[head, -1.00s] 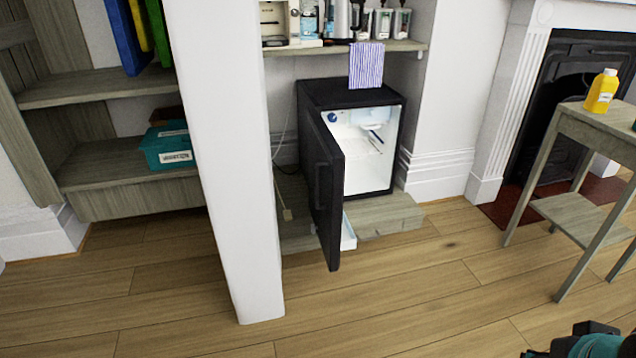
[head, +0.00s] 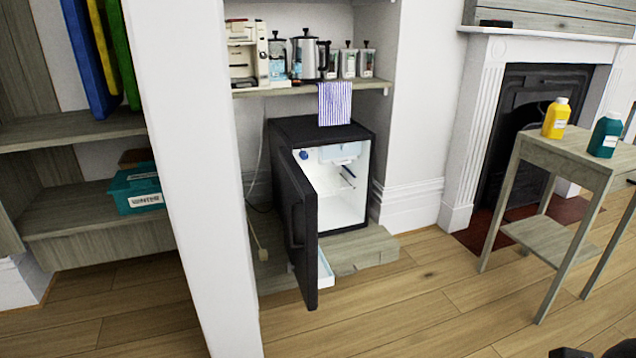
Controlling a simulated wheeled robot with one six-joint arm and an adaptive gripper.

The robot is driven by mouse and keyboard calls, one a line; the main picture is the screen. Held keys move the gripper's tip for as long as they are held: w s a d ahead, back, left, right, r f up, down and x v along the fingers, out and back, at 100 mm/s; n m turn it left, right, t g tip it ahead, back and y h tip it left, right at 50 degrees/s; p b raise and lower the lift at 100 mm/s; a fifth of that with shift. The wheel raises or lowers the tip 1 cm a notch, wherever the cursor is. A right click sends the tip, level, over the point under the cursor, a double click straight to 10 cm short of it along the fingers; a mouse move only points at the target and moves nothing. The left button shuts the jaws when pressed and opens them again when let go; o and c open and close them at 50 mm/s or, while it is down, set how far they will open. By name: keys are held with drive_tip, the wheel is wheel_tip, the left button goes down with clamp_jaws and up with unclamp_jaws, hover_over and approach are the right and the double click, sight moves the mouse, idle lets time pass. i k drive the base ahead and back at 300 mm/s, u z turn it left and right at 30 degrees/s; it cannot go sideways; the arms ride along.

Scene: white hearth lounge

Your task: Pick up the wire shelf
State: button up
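The small black fridge (head: 322,131) stands with its door (head: 300,230) swung open toward me, showing a white lit interior. A thin wire shelf (head: 347,178) shows faintly inside, at about mid-height. Its left part is hidden by the door, and its wires are too small to make out well. A dark sliver of what looks like my arm shows at the bottom right edge, far from the fridge. The fingers of my gripper are not visible.
A white pillar (head: 190,200) stands left of the fridge. A side table (head: 565,150) with yellow (head: 556,118) and teal (head: 605,134) bottles stands at right. A striped cloth (head: 334,103) hangs from the shelf above. The floor (head: 400,310) in front is clear.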

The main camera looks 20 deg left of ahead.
sight(337, 172)
drive_tip(key=z, duration=0.2)
drive_tip(key=i, duration=1.3)
drive_tip(key=u, duration=0.9)
drive_tip(key=i, duration=0.85)
drive_tip(key=u, duration=0.6)
drive_tip(key=i, duration=0.55)
drive_tip(key=u, duration=0.05)
